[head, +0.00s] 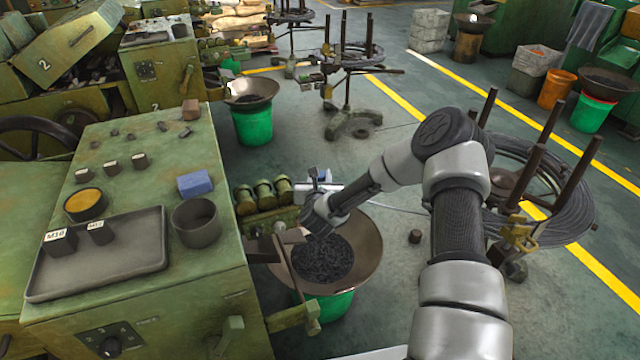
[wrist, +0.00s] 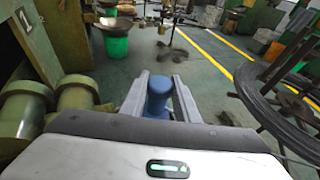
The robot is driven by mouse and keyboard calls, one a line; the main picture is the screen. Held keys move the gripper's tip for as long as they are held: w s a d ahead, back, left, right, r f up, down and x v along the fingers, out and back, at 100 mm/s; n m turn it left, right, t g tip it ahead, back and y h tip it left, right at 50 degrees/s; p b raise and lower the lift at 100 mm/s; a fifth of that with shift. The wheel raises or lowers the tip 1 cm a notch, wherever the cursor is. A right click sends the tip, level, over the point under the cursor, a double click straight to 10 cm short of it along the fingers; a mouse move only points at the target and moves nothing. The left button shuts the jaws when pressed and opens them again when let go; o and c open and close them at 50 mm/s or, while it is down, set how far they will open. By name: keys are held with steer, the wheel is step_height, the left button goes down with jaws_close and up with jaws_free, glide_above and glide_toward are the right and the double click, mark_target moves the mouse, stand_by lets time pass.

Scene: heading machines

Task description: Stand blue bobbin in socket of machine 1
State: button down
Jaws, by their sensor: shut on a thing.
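The blue bobbin (wrist: 158,95) stands between the two fingers of my gripper (wrist: 158,100) in the wrist view, and the fingers are shut on it. In the head view my gripper (head: 318,187) is right of the near green machine (head: 180,285), beside its green rollers and above the far rim of a bowl of dark parts. The bobbin is mostly hidden there. A number 1 plate (wrist: 27,20) shows on the machine at the left of the wrist view. I cannot make out a socket for certain; an open dark round cup (head: 196,222) stands on the near machine's top.
The wide bowl (head: 367,245) sits on a green bucket. A wire coil stand (head: 545,205) is at the right.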

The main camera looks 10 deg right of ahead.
steer(key=shift+f, duration=1.25)
steer(key=shift+f+b, duration=0.2)
steer(key=shift+b, duration=0.1)
steer(key=c, duration=1.4)
jaws_free()
steer(key=shift+o, duration=0.2)
steer(key=shift+s+r+p, duration=0.2)
steer(key=shift+r+p, duration=0.05)
steer(key=shift+p, duration=0.05)
steer(key=v, duration=1.1)
steer(key=shift+s, duration=0.3)
steer(key=shift+a+r, duration=0.1)
steer(key=shift+a, duration=0.05)
